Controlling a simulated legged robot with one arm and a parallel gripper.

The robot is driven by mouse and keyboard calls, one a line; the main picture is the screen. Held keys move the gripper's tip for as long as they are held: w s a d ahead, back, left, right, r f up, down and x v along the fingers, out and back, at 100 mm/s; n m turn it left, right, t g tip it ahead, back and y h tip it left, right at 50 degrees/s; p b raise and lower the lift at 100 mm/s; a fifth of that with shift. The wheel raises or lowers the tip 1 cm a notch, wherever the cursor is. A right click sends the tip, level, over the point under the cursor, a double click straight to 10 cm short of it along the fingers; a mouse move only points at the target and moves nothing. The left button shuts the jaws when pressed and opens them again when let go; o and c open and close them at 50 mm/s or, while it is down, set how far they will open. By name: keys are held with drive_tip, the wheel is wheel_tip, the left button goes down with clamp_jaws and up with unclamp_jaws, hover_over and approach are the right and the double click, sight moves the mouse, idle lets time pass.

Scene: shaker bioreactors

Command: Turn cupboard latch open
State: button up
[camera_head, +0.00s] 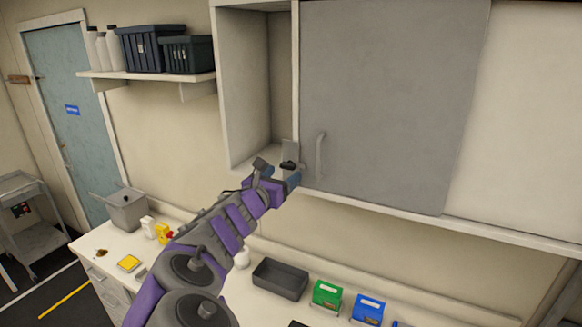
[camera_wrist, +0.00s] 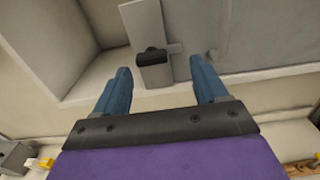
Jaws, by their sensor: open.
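The wall cupboard has a grey door (camera_head: 385,100) with a pale vertical handle (camera_head: 320,155); an open compartment shows to its left. The latch is a dark knob (camera_head: 288,165) on a light plate at the cupboard's lower edge, left of the handle. In the wrist view the latch (camera_wrist: 154,68) is a grey block with a black top, in front of a pale upright plate (camera_wrist: 146,22). My gripper (camera_head: 285,178) is at the latch. In the wrist view its two blue fingers (camera_wrist: 160,82) are apart, with the latch beyond and between them; contact cannot be told.
A shelf (camera_head: 150,77) with dark crates (camera_head: 155,47) and white bottles is at the left. The counter below holds a grey tray (camera_head: 280,279), a green box (camera_head: 327,294), a blue box (camera_head: 368,309) and a grey bin (camera_head: 127,210). The cupboard's underside lies close to my gripper.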

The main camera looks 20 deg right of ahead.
sight(286, 168)
drive_tip(key=shift+w+a+r, duration=0.1)
drive_tip(key=shift+w+a, duration=0.15)
drive_tip(key=shift+w, duration=0.65)
drive_tip(key=shift+w+r+p, duration=0.1)
drive_tip(key=shift+w+p, duration=0.2)
drive_tip(key=shift+w, duration=0.25)
drive_tip(key=shift+w+d, duration=0.15)
drive_tip(key=shift+d, duration=0.55)
drive_tip(key=shift+s+d+r, duration=0.15)
drive_tip(key=shift+s+d, duration=0.05)
drive_tip(key=shift+s, duration=0.05)
drive_tip(key=d, duration=0.1)
drive_tip(key=w+d+f, duration=0.1)
drive_tip(key=shift+d, duration=0.3)
drive_tip(key=shift+c, duration=0.4)
drive_tip(key=shift+w, duration=0.15)
drive_tip(key=c, duration=0.3)
drive_tip(key=shift+a, duration=0.3)
drive_tip(key=shift+c, duration=0.8)
drive_tip(key=shift+s+a+r, duration=0.3)
drive_tip(key=shift+a, duration=0.25)
drive_tip(key=c, duration=0.3)
drive_tip(key=shift+c, duration=1.1)
